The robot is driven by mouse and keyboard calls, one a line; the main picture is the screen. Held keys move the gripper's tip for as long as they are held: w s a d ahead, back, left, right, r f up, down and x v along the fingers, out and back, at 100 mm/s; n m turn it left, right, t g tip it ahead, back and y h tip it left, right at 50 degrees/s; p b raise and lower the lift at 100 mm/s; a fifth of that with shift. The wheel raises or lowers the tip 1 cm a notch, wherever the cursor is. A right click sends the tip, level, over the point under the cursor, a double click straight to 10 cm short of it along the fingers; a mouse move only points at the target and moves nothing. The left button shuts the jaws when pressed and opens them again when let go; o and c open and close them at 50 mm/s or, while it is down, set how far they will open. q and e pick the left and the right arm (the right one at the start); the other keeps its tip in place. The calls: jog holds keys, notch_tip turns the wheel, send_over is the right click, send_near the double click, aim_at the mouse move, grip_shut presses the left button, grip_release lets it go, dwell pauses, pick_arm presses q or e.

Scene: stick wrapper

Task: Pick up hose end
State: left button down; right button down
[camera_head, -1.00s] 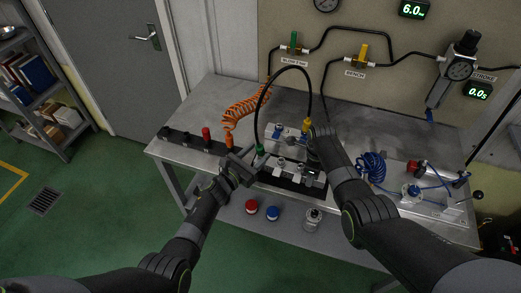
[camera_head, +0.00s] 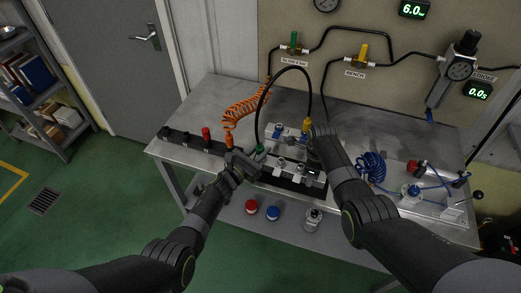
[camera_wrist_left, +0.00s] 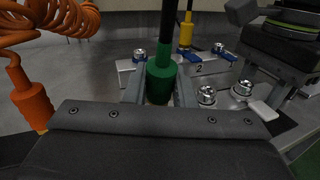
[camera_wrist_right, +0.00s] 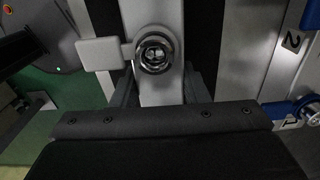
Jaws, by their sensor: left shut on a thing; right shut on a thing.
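A black hose (camera_head: 284,70) arches over the bench, with a green end (camera_head: 260,152) and a yellow end (camera_head: 306,125). My left gripper (camera_head: 250,162) is shut on the green end, which stands upright between the fingers in the left wrist view (camera_wrist_left: 161,72). The green end's lower tip is partly hidden by the gripper. The yellow end (camera_wrist_left: 186,32) stands by a blue-levered fitting. My right gripper (camera_wrist_right: 158,88) is shut on a light grey bar (camera_wrist_right: 160,85) with a round metal fitting on it. In the head view my right arm hides its fingertips.
An orange coiled hose (camera_head: 243,108) with an orange end stands left of my left gripper. A blue coiled hose (camera_head: 371,166) lies right of my right arm. Red and blue caps (camera_head: 272,213) and a metal fitting (camera_head: 312,220) sit lower, in front. The bench's back left is clear.

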pick_arm(q)
jog(key=shift+r, duration=0.1)
jog(key=shift+r, duration=4.9)
pick_arm(e)
jog(key=c, duration=0.7)
grip_release()
jog(key=shift+c, duration=0.2)
jog(key=shift+r, duration=0.1)
